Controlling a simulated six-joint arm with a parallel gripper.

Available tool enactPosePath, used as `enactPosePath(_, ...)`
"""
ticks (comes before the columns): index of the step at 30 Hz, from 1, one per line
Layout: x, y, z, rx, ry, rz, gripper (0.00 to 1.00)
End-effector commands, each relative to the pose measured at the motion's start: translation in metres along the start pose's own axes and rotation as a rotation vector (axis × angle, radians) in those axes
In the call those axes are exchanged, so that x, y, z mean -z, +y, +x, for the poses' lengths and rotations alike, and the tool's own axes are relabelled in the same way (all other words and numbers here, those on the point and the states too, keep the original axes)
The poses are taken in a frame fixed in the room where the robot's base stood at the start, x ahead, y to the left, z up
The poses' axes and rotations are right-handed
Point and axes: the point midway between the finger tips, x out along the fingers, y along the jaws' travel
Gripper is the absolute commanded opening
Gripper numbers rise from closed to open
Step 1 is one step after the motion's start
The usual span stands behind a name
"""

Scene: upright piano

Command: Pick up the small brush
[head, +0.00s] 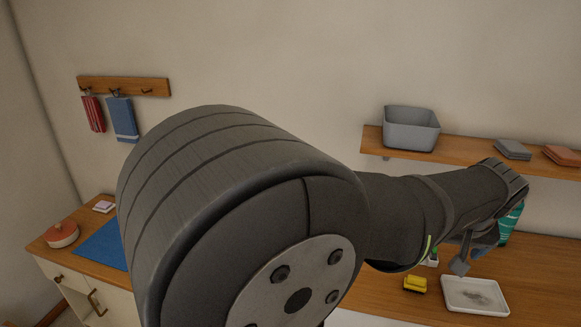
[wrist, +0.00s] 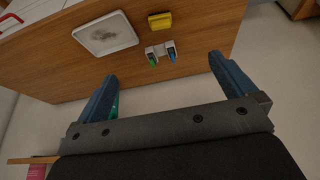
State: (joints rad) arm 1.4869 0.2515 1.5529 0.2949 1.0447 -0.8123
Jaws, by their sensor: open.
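The small brush cannot be told apart for sure. A small pale holder (wrist: 160,51) in the wrist view has a green-ended item (wrist: 153,60) and a blue-ended item (wrist: 172,57) in it, which may be brushes. In the head view the holder is a small pale and green shape (head: 432,258), partly behind my arm. A yellow block (wrist: 160,21) lies beside it, also in the head view (head: 414,284). My gripper (wrist: 161,68) is open with nothing between its fingers, and the holder shows beyond the gap. In the head view my gripper (head: 468,256) is above the counter near the tray.
A white tray (head: 456,306) with a grey smudge lies on the wooden counter (head: 545,280). A teal striped object (head: 511,224) stands behind my gripper. Above, a shelf (head: 460,150) bears a grey bin (head: 411,129) and flat blocks. The counter's front right is clear.

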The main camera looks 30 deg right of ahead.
Motion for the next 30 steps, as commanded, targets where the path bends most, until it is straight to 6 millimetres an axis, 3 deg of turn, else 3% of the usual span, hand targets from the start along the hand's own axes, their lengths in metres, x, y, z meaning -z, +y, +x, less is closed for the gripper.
enactPosePath(2, 0.000, 0.000, 0.000, 0.000, 0.000, 0.000, 0.98)
enactPosePath(9, 0.000, 0.000, 0.000, 0.000, 0.000, 0.000, 0.53)
enactPosePath(19, 0.003, -0.002, 0.005, -0.002, -0.020, -0.052, 0.53)
enactPosePath(23, 0.014, -0.014, 0.027, -0.008, -0.120, -0.307, 0.53)
enactPosePath(30, 0.050, -0.044, 0.080, -0.009, -0.423, -1.057, 0.53)
